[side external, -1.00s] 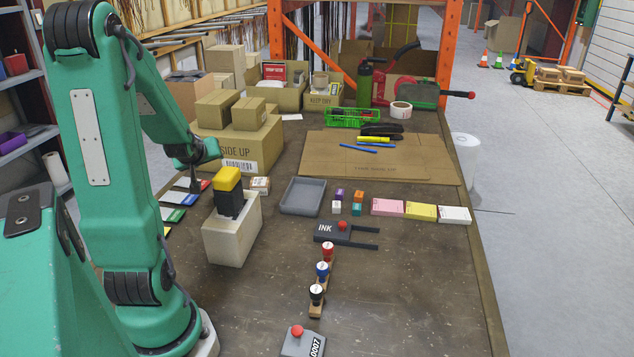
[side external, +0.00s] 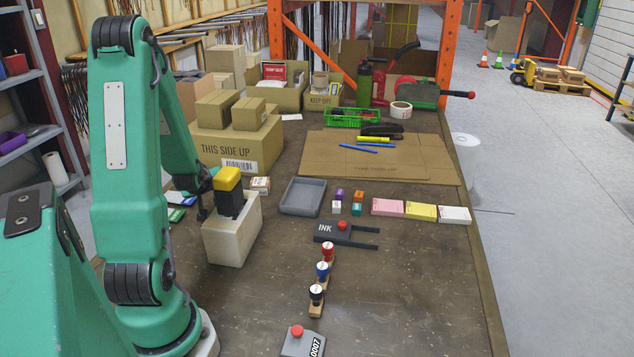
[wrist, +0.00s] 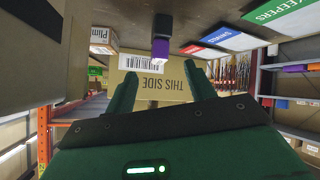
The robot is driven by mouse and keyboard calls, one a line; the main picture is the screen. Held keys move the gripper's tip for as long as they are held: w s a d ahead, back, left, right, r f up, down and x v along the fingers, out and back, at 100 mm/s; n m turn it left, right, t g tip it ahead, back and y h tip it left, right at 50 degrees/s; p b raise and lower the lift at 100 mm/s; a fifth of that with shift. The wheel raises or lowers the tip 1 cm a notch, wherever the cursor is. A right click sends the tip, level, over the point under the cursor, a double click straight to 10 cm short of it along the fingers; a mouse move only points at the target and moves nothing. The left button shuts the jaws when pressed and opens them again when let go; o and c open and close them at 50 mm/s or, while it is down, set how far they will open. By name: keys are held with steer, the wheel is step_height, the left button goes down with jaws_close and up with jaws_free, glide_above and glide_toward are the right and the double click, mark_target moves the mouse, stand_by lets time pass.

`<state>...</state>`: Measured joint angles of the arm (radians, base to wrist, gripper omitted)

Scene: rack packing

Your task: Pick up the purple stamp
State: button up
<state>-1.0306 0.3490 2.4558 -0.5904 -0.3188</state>
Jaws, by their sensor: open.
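The purple stamp (wrist: 160,48) shows in the wrist view, a purple block with a dark upper-picture part, near the top centre. It stands on the tabletop, ahead of the gap between my fingertips. My gripper (wrist: 162,88) is open, with green fingers apart and nothing between them. I cannot make out the purple stamp in the side view.
The pale bin (side external: 229,238) with a yellow-topped black item (side external: 228,192) stands right beside my gripper. A "THIS SIDE UP" carton (side external: 236,150) is behind. Coloured cards (wrist: 250,37) lie to the wrist view's right. A grey tray (side external: 303,197) and several stamps sit further right.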

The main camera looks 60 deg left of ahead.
steer(key=shift+w+a+f, duration=0.25)
steer(key=shift+a+f, duration=0.05)
steer(key=shift+a, duration=0.1)
steer(key=shift+x, duration=2.9)
jaws_close()
